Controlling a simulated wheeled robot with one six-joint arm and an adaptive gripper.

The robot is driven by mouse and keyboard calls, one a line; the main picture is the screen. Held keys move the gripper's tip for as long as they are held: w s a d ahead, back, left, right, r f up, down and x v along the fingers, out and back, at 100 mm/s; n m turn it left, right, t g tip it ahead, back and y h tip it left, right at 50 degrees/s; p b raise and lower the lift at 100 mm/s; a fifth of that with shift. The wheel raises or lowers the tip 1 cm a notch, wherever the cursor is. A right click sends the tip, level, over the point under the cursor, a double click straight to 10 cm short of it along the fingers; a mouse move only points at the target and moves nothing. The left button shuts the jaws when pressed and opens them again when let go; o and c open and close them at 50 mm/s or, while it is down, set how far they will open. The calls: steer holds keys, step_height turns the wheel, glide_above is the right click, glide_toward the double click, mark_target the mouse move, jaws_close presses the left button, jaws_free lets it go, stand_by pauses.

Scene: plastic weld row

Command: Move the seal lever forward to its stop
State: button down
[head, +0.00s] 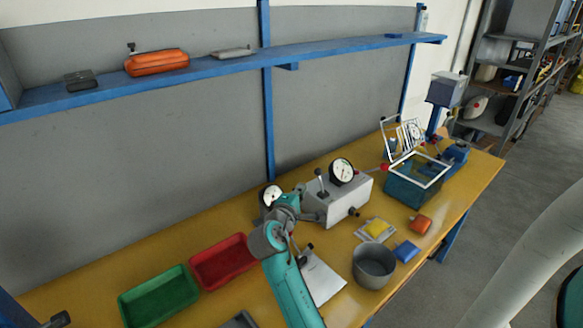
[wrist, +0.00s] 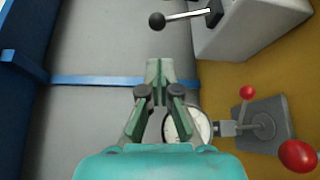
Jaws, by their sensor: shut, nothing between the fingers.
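My gripper (wrist: 158,70) is shut and empty in the wrist view, its fingertips together. In that view a red-knobbed lever (wrist: 247,92) stands on a grey base plate to the right of the fingers, apart from them. A larger red knob (wrist: 298,155) is at the lower right. A black-knobbed lever (wrist: 157,21) sticks out from a grey box above the fingertips; it also shows upright on the box in the head view (head: 320,181). No label shows which one is the seal lever. In the head view my arm hides part of the bench around the gripper.
A round gauge (wrist: 187,128) is partly behind the fingers. The grey box (head: 340,202) carries another gauge (head: 342,171). Red (head: 236,275) and green (head: 133,301) trays, a metal pot (head: 373,281) and a clear tank (head: 401,190) stand on the bench. A blue shelf (head: 220,62) runs above.

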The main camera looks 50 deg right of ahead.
mark_target(317, 170)
steer(key=x, duration=1)
steer(key=shift+w, duration=0.45)
steer(key=shift+s+r+m, duration=0.25)
steer(key=shift+s+m, duration=0.1)
steer(key=shift+m, duration=0.05)
steer(key=shift+s+a+r+m+t+h, duration=0.15)
steer(key=shift+s+r+m+h, duration=0.1)
steer(key=shift+s+m+h, duration=0.4)
steer(key=shift+s+a+r+m+t+h, duration=0.2)
steer(key=shift+s+m+h, duration=0.2)
steer(key=shift+m, duration=0.45)
steer(key=shift+s+a, duration=0.2)
steer(key=shift+s, duration=0.7)
steer(key=shift+s+a, duration=0.2)
steer(key=shift+s, duration=0.65)
steer(key=shift+s, duration=0.1)
steer(key=shift+a+f, duration=0.1)
